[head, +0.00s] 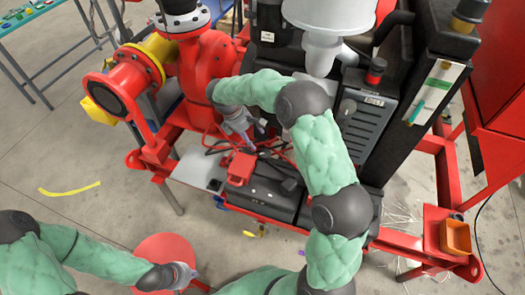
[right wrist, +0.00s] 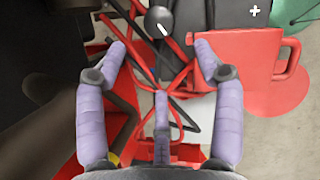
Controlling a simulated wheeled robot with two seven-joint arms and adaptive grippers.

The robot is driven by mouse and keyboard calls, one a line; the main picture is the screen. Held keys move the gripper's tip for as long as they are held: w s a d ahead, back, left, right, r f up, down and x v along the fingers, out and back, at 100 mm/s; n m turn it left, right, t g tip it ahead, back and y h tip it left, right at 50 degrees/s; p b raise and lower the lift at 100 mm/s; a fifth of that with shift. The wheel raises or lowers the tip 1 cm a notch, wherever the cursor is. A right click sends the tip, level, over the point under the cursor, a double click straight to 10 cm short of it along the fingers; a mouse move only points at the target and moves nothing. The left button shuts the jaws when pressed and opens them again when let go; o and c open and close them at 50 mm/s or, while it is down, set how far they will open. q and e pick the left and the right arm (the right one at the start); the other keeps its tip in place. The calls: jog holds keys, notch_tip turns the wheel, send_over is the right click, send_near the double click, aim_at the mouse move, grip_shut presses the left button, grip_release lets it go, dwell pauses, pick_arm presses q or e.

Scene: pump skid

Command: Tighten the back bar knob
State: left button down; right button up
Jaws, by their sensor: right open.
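A round dark knob (right wrist: 158,20) with a white mark shows at the top of the right wrist view, beyond my fingertips; I take it for the back bar knob. My right gripper (right wrist: 160,50) is open and empty, its fingers spread either side below the knob with a gap to it. In the head view my right gripper (head: 247,136) hangs over the red tubes in front of the red pump body; the knob is too small to make out there. My left gripper (head: 186,276) is low at the left above a red round disc (head: 165,252); its fingers are unclear.
A red box with a handle-like loop (right wrist: 240,65) stands close to the right finger. Red and black tubes run below the fingers. A dark case (head: 268,192) lies on the skid. Red pump piping (head: 205,65) and a grey cabinet (head: 365,125) flank the arm.

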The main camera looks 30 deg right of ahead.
aim_at(265, 153)
jog(key=b+x, duration=0.3)
jog(key=x, duration=0.8)
jog(key=shift+d, duration=0.15)
jog(key=c, duration=1.1)
